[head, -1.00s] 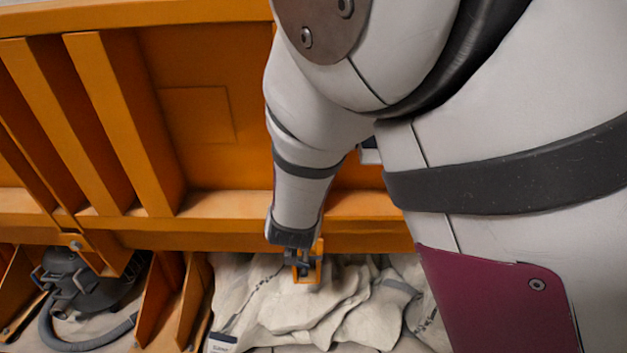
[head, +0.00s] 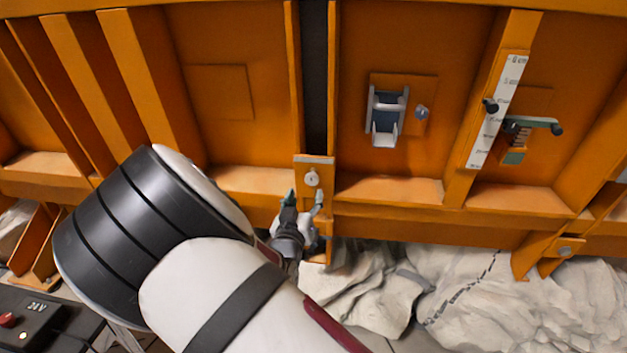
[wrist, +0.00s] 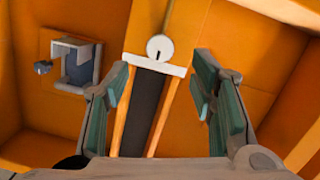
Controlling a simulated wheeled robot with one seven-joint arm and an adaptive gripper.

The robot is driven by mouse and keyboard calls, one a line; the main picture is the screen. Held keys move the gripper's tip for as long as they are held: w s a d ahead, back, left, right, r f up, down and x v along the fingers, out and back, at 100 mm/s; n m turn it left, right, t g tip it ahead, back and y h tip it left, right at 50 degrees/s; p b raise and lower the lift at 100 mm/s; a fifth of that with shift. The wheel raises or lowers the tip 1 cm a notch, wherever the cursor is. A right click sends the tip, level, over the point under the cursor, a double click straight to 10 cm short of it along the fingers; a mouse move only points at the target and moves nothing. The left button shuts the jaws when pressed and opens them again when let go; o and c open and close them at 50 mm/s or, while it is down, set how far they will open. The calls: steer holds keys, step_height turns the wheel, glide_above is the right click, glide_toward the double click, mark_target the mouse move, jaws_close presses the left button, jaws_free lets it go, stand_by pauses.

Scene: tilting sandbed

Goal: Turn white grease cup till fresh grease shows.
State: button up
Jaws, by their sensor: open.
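The white grease cup (head: 312,177) is a small round disc on an orange plate at the lower end of a dark vertical slot. In the wrist view the cup (wrist: 159,47) is a white disc with a short dark mark, above a pale strip. My gripper (head: 304,198) is open just below the cup in the head view. In the wrist view my gripper (wrist: 160,82) has its two green-padded fingers apart, with the cup beyond and between their tips. I see no contact with the cup. No grease can be made out around it.
A grey bracket (head: 386,115) is on the orange wall to the right. An orange ledge (head: 390,190) runs along the wall. Pale crumpled cloth-like material (head: 370,290) lies below.

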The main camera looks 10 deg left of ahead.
mark_target(311, 181)
steer(key=w, duration=0.9)
steer(key=shift+w+d, duration=0.35)
steer(key=shift+d, duration=0.05)
steer(key=c, duration=1.2)
